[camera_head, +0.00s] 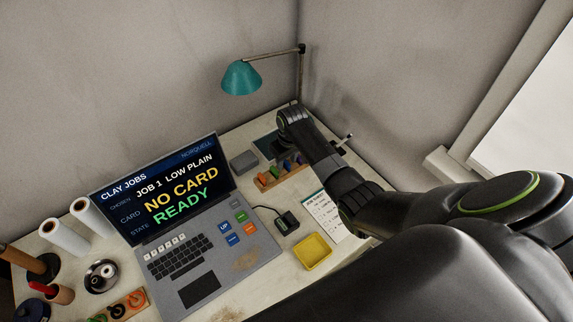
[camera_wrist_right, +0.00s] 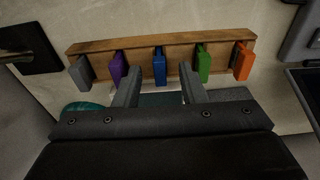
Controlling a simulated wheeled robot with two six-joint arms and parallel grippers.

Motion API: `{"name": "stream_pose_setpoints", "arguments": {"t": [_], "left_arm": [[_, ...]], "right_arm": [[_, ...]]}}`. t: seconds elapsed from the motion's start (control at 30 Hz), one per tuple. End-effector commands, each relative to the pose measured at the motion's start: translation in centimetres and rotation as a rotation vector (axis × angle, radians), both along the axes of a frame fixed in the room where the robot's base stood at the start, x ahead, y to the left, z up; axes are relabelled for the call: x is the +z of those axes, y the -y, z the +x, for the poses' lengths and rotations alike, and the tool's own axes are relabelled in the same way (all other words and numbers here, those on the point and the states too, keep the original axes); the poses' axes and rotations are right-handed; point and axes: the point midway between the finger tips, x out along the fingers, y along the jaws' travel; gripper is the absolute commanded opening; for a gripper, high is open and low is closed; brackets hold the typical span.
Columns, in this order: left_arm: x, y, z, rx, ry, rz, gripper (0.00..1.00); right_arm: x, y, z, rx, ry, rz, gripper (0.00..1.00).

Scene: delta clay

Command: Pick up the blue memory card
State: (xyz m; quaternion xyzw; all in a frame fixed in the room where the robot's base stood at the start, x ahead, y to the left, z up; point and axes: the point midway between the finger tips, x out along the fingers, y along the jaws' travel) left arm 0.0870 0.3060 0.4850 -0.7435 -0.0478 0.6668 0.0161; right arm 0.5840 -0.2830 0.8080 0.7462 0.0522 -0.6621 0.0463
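The blue memory card (camera_wrist_right: 159,66) stands in the middle slot of a wooden rack (camera_wrist_right: 88,47). In the right wrist view my right gripper (camera_wrist_right: 159,80) is open, its two fingers pointing at the rack, one on each side of the blue card. I see gaps between the card and both fingers. In the head view the rack (camera_head: 268,187) with the blue card (camera_head: 287,165) sits at the back right of the desk, by my right arm's wrist; the fingertips are hidden there. My left gripper is not in view.
A grey card (camera_wrist_right: 79,71) and purple card (camera_wrist_right: 119,66) stand left of the blue one; green (camera_wrist_right: 203,63) and orange (camera_wrist_right: 242,62) stand right. A laptop (camera_head: 182,215), black card reader (camera_head: 287,222), yellow tray (camera_head: 313,251) and teal lamp (camera_head: 241,78) are on the desk.

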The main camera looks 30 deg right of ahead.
Motion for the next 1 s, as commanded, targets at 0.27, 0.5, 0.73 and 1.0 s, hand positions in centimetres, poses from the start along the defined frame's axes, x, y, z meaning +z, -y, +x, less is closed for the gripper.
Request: {"name": "stream_pose_setpoints", "arguments": {"t": [0.27, 0.5, 0.73, 1.0], "left_arm": [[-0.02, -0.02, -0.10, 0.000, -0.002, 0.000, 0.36], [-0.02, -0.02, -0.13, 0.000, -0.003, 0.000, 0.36], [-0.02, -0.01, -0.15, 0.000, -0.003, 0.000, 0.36], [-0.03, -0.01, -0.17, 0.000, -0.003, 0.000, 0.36]], "right_arm": [[-0.32, -0.01, 0.09, 0.000, 0.002, 0.000, 0.37], [-0.30, -0.01, 0.08, 0.000, 0.002, 0.000, 0.08], [-0.29, 0.00, 0.08, 0.000, 0.001, 0.000, 0.00], [0.03, 0.02, 0.10, 0.000, 0.002, -0.001, 0.00]]}}
